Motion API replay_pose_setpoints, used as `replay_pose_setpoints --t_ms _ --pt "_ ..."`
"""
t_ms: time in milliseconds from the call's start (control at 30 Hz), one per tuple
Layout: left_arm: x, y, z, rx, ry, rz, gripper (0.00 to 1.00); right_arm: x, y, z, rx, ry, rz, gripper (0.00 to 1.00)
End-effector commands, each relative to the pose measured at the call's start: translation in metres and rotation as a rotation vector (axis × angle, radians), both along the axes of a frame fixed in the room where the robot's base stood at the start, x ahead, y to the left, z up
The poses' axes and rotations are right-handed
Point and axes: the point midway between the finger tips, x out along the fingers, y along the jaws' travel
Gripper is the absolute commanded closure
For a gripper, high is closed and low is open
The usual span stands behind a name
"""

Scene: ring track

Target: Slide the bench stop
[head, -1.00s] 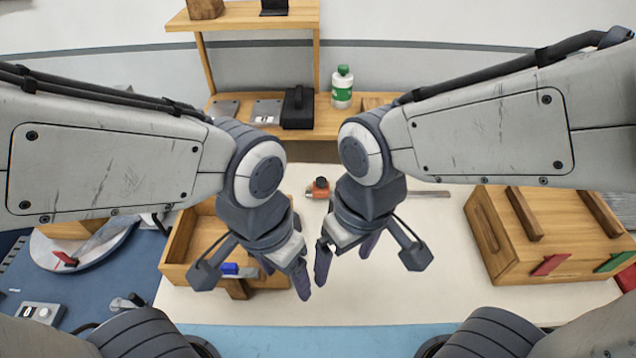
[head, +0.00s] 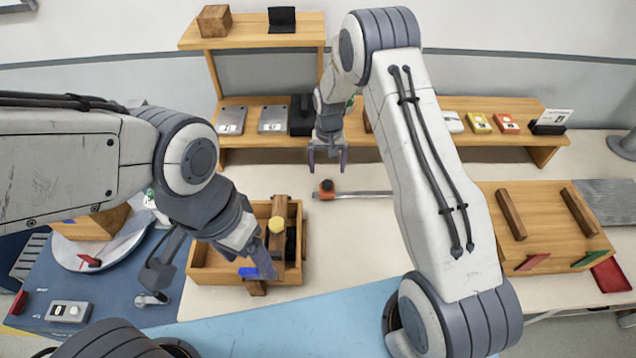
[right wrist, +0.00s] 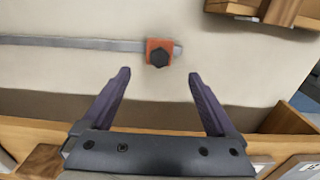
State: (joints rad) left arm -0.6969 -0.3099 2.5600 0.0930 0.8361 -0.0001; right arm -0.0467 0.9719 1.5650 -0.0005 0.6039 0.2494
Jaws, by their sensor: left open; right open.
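The bench stop, an orange block with a black knob (head: 327,188), sits near the left end of a flat metal rail (head: 362,194) on the pale bench. In the right wrist view the stop (right wrist: 158,54) is near the rail's right end, ahead of the fingertips and roughly centred between them. My right gripper (head: 328,168) is open and empty, just behind the stop in the head view and apart from it.
The open wooden box (head: 208,276) holds a yellow-topped piece. A shelf unit (head: 240,42) stands behind my right gripper. A wooden board with slats (head: 540,225) lies right, beside a red tray (head: 611,275). Pale bench around the rail is clear. My right arm hides part of the rail.

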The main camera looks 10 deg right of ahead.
Motion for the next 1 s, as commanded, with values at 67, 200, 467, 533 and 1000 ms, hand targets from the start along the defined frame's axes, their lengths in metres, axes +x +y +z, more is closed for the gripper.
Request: replay_pose_setpoints --t_ms 67,200,467,533,1000 --pt "0.0 0.0 0.004 0.0 0.0 -0.001 0.28 -0.001 -0.001 -0.007 0.0 0.003 -0.002 0.07" --pt "0.0 0.0 0.014 0.0 0.0 -0.002 0.28 -0.002 -0.002 -0.028 0.0 0.005 -0.002 0.07" --pt "0.0 0.0 0.03 0.0 0.0 -0.005 0.28 -0.002 -0.001 -0.074 0.0 0.004 0.0 0.07" --pt "0.0 0.0 0.033 0.0 -0.001 -0.006 0.28 -0.001 -0.001 -0.083 0.001 0.003 0.0 0.07" --pt "0.0 0.0 0.036 0.0 -0.001 -0.007 0.28 -0.001 0.001 -0.102 0.0 0.001 0.002 0.07"
